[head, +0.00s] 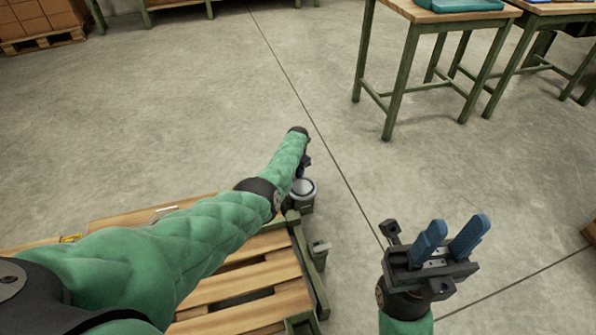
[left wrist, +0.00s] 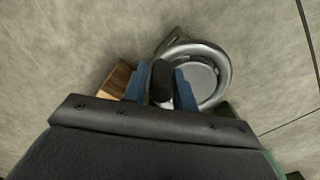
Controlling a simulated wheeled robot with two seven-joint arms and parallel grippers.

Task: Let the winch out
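The winch (head: 303,187) is a round grey metal drum with a raised rim, mounted at the corner of a green-framed wooden platform. It also shows in the left wrist view (left wrist: 205,80). Its black handle knob (left wrist: 161,82) stands between the blue fingers of my left gripper (left wrist: 160,88), which appear to touch it on both sides. In the head view my left gripper (head: 304,164) is mostly hidden behind my own green arm, just above the drum. My right gripper (head: 459,228) is open and empty at the lower right, away from the winch, with its blue fingers apart.
The wooden slatted platform (head: 245,282) with its green frame (head: 309,270) lies under my left arm. A green-legged table (head: 455,14) stands at the upper right, with another beside it. Stacked boxes (head: 38,18) sit at the upper left. The concrete floor between is clear.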

